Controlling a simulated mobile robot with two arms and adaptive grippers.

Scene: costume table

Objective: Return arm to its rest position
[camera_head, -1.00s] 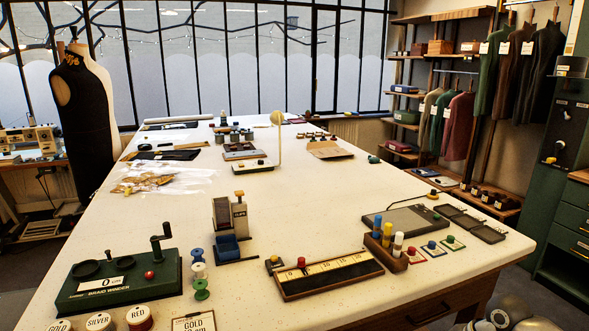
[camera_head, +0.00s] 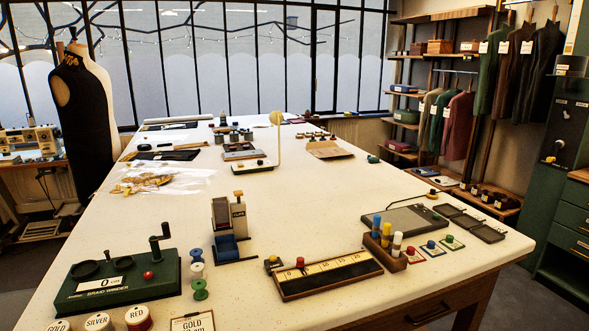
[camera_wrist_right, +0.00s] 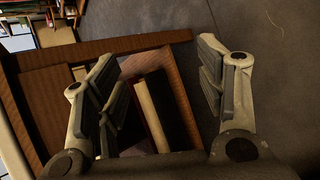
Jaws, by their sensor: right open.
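My right gripper (camera_wrist_right: 165,95) shows in the right wrist view with its two padded fingers spread wide apart and nothing between them. Behind the fingers are a brown wooden frame or drawer-like piece (camera_wrist_right: 100,50) and a dark grey floor (camera_wrist_right: 270,60). The right gripper does not show in the head view now. My left gripper is in neither view.
The long cream table (camera_head: 330,215) carries a green braid winder (camera_head: 120,280), a ruler tray (camera_head: 325,273), a peg block (camera_head: 385,250), a grey pad (camera_head: 405,220) and thread spools (camera_head: 199,270). Its middle is clear. A mannequin (camera_head: 80,120) stands left; green cabinets (camera_head: 560,220) stand right.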

